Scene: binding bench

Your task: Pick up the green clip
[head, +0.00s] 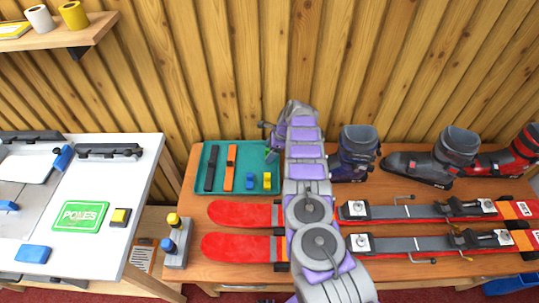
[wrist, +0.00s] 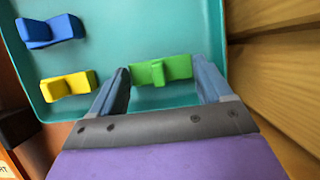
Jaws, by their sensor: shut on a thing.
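The green clip (wrist: 161,71) is between the two fingers of my gripper (wrist: 160,66) in the wrist view, with a finger against each end. My gripper is shut on it. The clip is over the right part of the teal tray (head: 202,166), inside its rim; I cannot tell whether it touches the tray floor. In the head view my gripper (head: 272,153) is at the tray's right edge, and I cannot make out the clip there.
The tray also holds blue clips (wrist: 50,31), yellow clips (wrist: 68,86), a black strap (head: 211,168) and an orange strap (head: 231,167). Red skis (head: 235,212) lie in front, and ski boots (head: 357,153) stand to the right. A wooden wall (head: 230,90) rises close behind.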

